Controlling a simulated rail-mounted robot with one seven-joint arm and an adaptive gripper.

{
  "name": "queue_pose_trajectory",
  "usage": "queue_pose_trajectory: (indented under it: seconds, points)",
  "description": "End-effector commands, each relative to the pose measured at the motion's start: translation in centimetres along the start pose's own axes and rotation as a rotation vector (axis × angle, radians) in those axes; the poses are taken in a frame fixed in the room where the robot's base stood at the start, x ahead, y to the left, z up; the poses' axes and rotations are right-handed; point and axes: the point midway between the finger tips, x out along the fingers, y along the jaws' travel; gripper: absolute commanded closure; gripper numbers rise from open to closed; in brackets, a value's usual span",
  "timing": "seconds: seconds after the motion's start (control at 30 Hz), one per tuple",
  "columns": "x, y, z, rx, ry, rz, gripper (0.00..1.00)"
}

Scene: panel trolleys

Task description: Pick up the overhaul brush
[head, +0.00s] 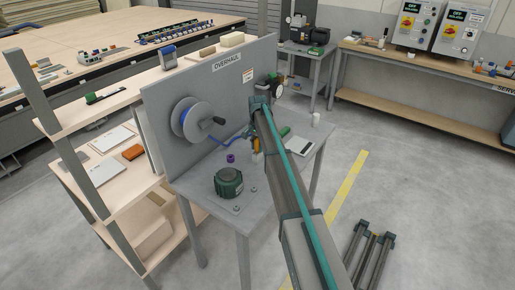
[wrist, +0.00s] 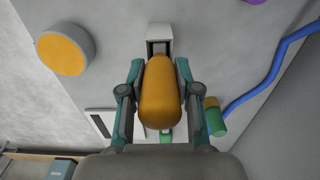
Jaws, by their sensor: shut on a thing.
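The overhaul brush (wrist: 160,95) shows in the wrist view as a rounded orange-brown handle with a pale grey block at its far end. My gripper (wrist: 160,68) is shut on the handle, one teal finger on each side. In the head view the arm hides most of the gripper; a small orange patch beside it on the bench appears to be the brush (head: 257,144). I cannot tell whether the brush touches the bench top.
A green motor-like part (head: 229,182), purple ring (head: 230,158) and blue hose (wrist: 262,92) lie near.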

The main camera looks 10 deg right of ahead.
Motion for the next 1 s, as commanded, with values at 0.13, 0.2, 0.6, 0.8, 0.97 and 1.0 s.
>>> queue_pose_trajectory:
  seconds: [0.13,0.2,0.6,0.8,0.97,1.0]
  points:
    - [-0.4,0.0,0.0,0.0,0.0,0.0,1.0]
    - [-1.0,0.0,0.0,0.0,0.001,-0.001,1.0]
    - [-7.7,-0.1,-0.1,0.0,0.001,-0.001,1.0]
    - [-9.7,0.0,0.0,0.0,0.0,0.0,1.0]
    - [-10.0,0.0,0.0,0.0,0.0,0.0,1.0]
    - [-10.1,0.0,0.0,0.0,0.0,0.0,1.0]
